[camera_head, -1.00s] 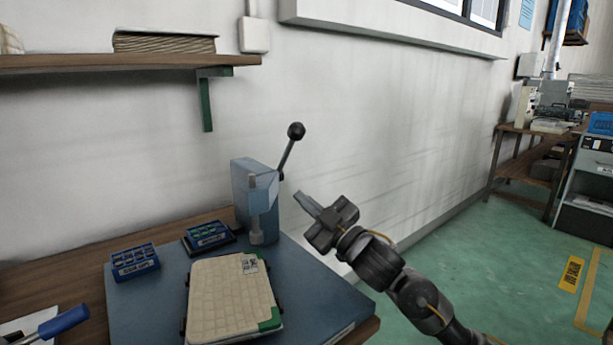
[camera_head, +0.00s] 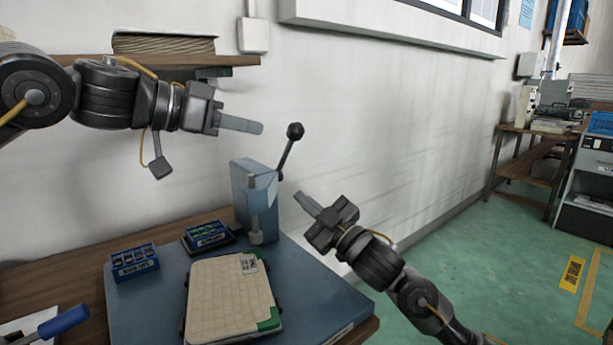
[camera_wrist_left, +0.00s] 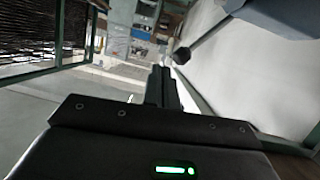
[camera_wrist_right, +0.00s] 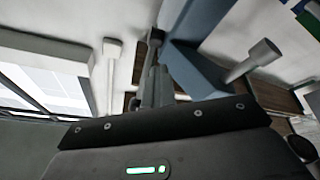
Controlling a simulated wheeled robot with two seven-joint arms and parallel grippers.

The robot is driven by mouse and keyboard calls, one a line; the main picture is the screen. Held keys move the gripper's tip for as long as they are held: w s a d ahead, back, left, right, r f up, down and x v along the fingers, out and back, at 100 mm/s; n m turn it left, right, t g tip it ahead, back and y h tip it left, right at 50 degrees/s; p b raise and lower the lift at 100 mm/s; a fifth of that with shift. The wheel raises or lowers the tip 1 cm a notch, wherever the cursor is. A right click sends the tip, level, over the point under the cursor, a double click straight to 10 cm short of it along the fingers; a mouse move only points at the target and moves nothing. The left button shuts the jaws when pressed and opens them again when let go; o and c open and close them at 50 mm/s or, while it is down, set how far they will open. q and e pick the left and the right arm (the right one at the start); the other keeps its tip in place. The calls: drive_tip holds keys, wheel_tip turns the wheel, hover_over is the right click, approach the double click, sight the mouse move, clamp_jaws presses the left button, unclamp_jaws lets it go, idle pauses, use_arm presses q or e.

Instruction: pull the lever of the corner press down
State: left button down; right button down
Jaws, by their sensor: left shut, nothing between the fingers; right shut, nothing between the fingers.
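The blue-grey corner press (camera_head: 243,200) stands at the back corner of the blue work mat. Its lever (camera_head: 287,157) slants up to the right and ends in a black ball knob (camera_head: 295,131). My left gripper (camera_head: 258,127) is shut and empty, pointing right, with its tip a little left of the knob and apart from it. In the left wrist view the lever knob (camera_wrist_left: 182,56) shows just right of the fingers. My right gripper (camera_head: 300,197) is shut and empty, to the right of the press and below the knob. The press body (camera_wrist_right: 195,65) shows in the right wrist view.
A cream panel tray (camera_head: 230,300) lies on the blue mat (camera_head: 140,315). Two blue bins (camera_head: 134,262) (camera_head: 208,235) sit left of the press. A wooden shelf (camera_head: 240,60) is above the left arm. The wall behind the lever is bare.

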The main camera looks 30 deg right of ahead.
use_arm(q)
drive_tip(key=d+f+n+y, duration=0.1)
drive_tip(key=d+f, duration=0.9)
drive_tip(key=d, duration=0.1)
drive_tip(key=shift+f, duration=0.35)
idle(0.7)
idle(0.7)
use_arm(e)
drive_tip(key=c, duration=1)
unclamp_jaws()
drive_tip(key=shift+c, duration=0.2)
